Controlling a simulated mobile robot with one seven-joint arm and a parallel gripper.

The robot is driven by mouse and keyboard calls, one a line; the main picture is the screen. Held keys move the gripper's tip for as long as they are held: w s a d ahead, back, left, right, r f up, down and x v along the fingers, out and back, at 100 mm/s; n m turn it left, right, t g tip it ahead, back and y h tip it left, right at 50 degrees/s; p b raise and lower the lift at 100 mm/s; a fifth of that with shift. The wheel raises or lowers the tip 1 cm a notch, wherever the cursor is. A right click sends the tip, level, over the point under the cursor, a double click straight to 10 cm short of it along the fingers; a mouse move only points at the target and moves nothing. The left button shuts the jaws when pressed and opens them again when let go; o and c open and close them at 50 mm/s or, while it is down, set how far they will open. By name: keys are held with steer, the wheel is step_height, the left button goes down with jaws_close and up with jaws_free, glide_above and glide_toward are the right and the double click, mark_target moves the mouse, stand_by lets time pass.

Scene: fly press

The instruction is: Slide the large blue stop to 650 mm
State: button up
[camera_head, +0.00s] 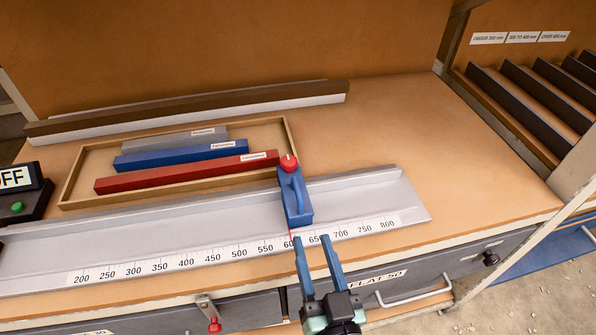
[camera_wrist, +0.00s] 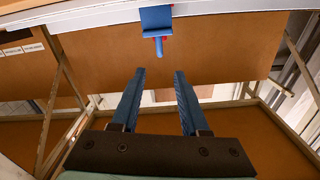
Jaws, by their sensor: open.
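The large blue stop (camera_head: 297,205) sits on the grey rail (camera_head: 160,229), with a red knob (camera_head: 289,163) on top and a blue handle. Its thin red pointer line meets the scale near 600, whose label is partly covered by a finger. The 650 mark (camera_head: 315,238) is just to the right. My gripper (camera_head: 311,238) is open and empty in front of the stop, its fingertips over the scale. In the wrist view the stop (camera_wrist: 156,17) is ahead, its handle (camera_wrist: 159,47) pointing towards the gap between my fingers (camera_wrist: 159,71), apart from them.
A wooden tray (camera_head: 75,170) behind the rail holds grey, blue and red bars. Long brown and white bars (camera_head: 190,105) lie at the back. An OFF display with a green button (camera_head: 17,207) stands at left. The rail right of the stop is clear.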

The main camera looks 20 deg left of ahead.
mark_target(301, 203)
steer(key=p+x, duration=0.3)
steer(key=x, duration=0.9)
steer(key=shift+w+a, duration=0.2)
steer(key=shift+w, duration=0.1)
jaws_close()
stand_by(0.9)
